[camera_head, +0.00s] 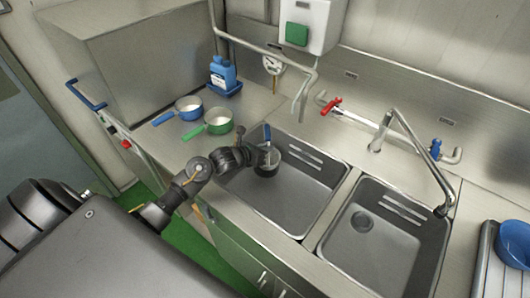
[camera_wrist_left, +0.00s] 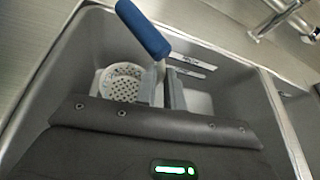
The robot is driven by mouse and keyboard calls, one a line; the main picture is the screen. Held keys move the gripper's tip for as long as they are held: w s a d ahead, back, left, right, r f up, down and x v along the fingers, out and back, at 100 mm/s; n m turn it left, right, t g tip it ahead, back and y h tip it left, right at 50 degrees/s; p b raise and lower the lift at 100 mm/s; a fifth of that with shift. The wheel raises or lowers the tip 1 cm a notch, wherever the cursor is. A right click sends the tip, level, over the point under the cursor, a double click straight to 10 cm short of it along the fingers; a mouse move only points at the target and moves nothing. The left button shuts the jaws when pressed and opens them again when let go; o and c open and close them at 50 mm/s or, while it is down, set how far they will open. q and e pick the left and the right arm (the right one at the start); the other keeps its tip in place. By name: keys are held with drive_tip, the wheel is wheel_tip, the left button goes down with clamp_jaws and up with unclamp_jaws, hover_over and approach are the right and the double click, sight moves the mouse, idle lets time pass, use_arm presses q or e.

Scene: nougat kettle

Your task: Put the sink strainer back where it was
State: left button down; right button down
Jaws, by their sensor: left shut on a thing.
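The sink strainer (camera_wrist_left: 122,82), a pale perforated basket with an upright blue handle (camera_wrist_left: 146,30), is inside the left sink basin (camera_head: 300,205). In the head view the strainer (camera_head: 267,168) shows as a dark round body, with the blue handle (camera_head: 267,132) rising above it. My left gripper (camera_head: 263,153) reaches over the basin's left edge and is shut on the handle's grey lower part; its fingers also show in the left wrist view (camera_wrist_left: 168,88). I cannot tell whether the strainer touches the basin floor. The left drain is hidden. My right gripper is not in view.
The right basin (camera_head: 385,255) is empty, with its drain (camera_head: 363,222) uncovered. A tap (camera_head: 410,145) stands behind the basins. A green pan (camera_head: 218,121), a blue pan (camera_head: 188,108) and a blue bottle (camera_head: 223,75) stand on the left counter. A blue bowl (camera_head: 515,245) is at far right.

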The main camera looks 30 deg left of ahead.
use_arm(q)
drive_tip(key=f+p, duration=0.1)
drive_tip(key=f, duration=0.2)
drive_tip(key=shift+w+a+f+p, duration=0.15)
drive_tip(key=shift+w+f+p, duration=0.05)
drive_tip(key=shift+f+p, duration=0.15)
drive_tip(key=c, duration=1.5)
unclamp_jaws()
drive_tip(key=shift+r, duration=0.1)
